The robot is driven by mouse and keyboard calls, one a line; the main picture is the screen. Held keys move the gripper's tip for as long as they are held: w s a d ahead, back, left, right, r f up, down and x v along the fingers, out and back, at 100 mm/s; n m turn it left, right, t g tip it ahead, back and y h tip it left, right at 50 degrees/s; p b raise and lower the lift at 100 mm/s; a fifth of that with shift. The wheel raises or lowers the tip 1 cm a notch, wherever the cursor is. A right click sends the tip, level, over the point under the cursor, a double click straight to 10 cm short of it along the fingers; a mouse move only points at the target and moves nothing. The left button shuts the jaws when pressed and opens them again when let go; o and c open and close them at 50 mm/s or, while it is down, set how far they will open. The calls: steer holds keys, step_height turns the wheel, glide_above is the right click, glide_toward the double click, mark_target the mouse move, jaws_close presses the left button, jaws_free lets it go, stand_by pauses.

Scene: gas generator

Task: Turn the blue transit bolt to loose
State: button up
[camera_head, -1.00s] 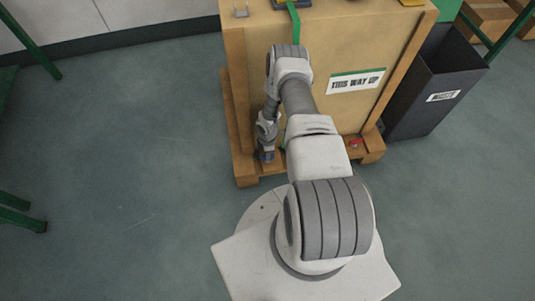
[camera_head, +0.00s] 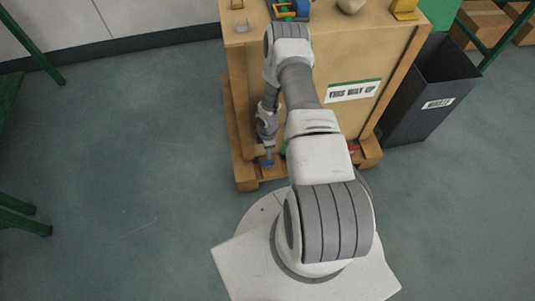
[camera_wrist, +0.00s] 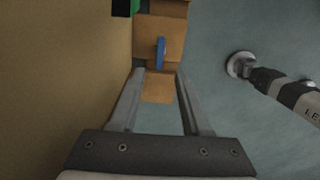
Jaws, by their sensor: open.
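The blue transit bolt (camera_head: 267,164) sits on the wooden base at the lower left of the crate (camera_head: 350,110). In the wrist view the blue bolt (camera_wrist: 160,53) shows as a narrow upright blue strip on a wooden block, beyond the fingertips and in line with the gap. My gripper (camera_head: 268,150) points down just above the bolt in the head view. In the wrist view my gripper (camera_wrist: 160,74) is open, with its two fingers apart and nothing between them. Whether a fingertip touches the bolt cannot be told.
The crate wall (camera_wrist: 60,70) stands close on the left in the wrist view. A red part (camera_head: 354,147) sits at the base's right. A dark bin (camera_head: 425,105) stands right of the crate. The floor to the left (camera_head: 140,150) is clear.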

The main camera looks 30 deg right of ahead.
step_height(320, 180, up, 8)
steer(key=p, duration=0.2)
stand_by(0.6)
